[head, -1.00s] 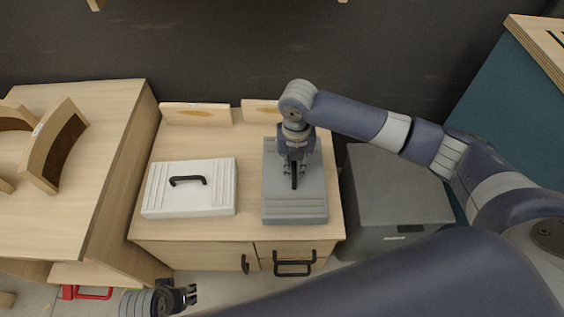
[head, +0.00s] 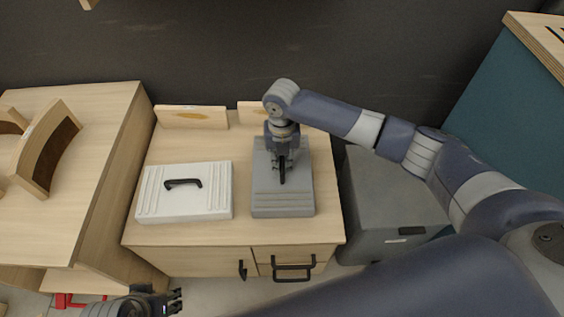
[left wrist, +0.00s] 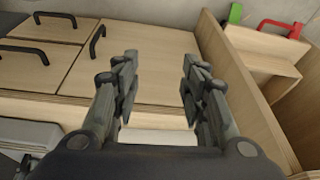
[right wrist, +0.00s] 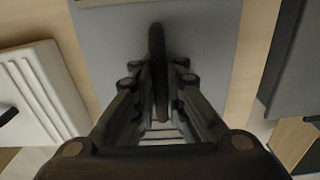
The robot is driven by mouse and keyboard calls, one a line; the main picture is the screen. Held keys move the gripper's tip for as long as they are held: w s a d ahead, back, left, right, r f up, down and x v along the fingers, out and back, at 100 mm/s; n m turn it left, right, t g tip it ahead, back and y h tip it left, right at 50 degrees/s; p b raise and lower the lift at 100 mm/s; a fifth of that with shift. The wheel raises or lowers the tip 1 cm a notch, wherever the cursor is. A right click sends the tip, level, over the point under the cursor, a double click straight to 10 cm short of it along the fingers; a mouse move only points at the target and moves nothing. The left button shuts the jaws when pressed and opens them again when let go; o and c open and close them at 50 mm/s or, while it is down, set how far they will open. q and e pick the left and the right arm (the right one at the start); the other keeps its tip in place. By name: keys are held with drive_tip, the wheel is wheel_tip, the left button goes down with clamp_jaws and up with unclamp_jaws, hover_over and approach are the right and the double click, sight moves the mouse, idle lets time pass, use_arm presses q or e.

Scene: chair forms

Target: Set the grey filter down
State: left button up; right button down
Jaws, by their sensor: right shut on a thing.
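The grey filter (head: 283,204) is a flat ridged block with a black handle, over the right half of the wooden cabinet top (head: 190,234). My right gripper (head: 282,172) is above it, shut on its handle. In the right wrist view the handle (right wrist: 157,45) runs up between the fingers, with the grey filter (right wrist: 205,50) beneath. I cannot tell if the filter touches the top. My left gripper (head: 178,300) is low in front of the cabinet. In the left wrist view its fingers (left wrist: 158,85) are apart with nothing between them.
A white filter (head: 205,205) with a black handle lies left of the grey one, with a narrow gap between. A grey box (head: 390,205) stands right of the cabinet. A wooden bench (head: 75,215) with curved wooden forms (head: 38,175) stands at the left.

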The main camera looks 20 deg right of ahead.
drive_tip(key=shift+f, duration=0.15)
drive_tip(key=c, duration=1.7)
unclamp_jaws()
drive_tip(key=shift+o, duration=0.2)
drive_tip(key=shift+r, duration=0.4)
use_arm(q)
wheel_tip(320, 180, down, 10)
drive_tip(key=p, duration=0.2)
drive_tip(key=shift+w+d+g+p, duration=0.15)
drive_tip(key=shift+w+g+p, duration=0.15)
drive_tip(key=shift+w+p, duration=0.1)
use_arm(e)
wheel_tip(320, 180, up, 12)
drive_tip(key=shift+f, duration=0.2)
use_arm(q)
drive_tip(key=shift+s, duration=0.15)
use_arm(e)
drive_tip(key=shift+s, duration=0.1)
